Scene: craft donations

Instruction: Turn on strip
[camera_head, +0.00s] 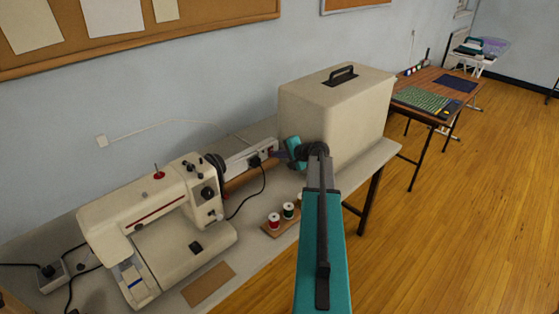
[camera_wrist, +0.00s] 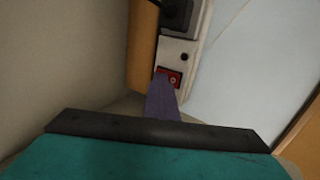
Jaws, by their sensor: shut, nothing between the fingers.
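The power strip (camera_head: 237,161) is white and long, and lies along the back of the table by the wall, behind the sewing machine. A black plug sits in it. In the wrist view the strip (camera_wrist: 181,50) shows a red rocker switch (camera_wrist: 174,74) at its near end, with a small dark dot beyond it. My gripper (camera_head: 274,154) is at the strip's right end, beside the beige case. In the wrist view my gripper (camera_wrist: 161,80) is shut and empty, its purple-grey tip overlapping the switch's lower edge. Contact and the switch's position cannot be told.
The beige case (camera_head: 335,115) stands close to my gripper's right. A sewing machine (camera_head: 155,220) stands at left, with a black cord behind it. Open wooden floor (camera_head: 450,220) lies to the right.

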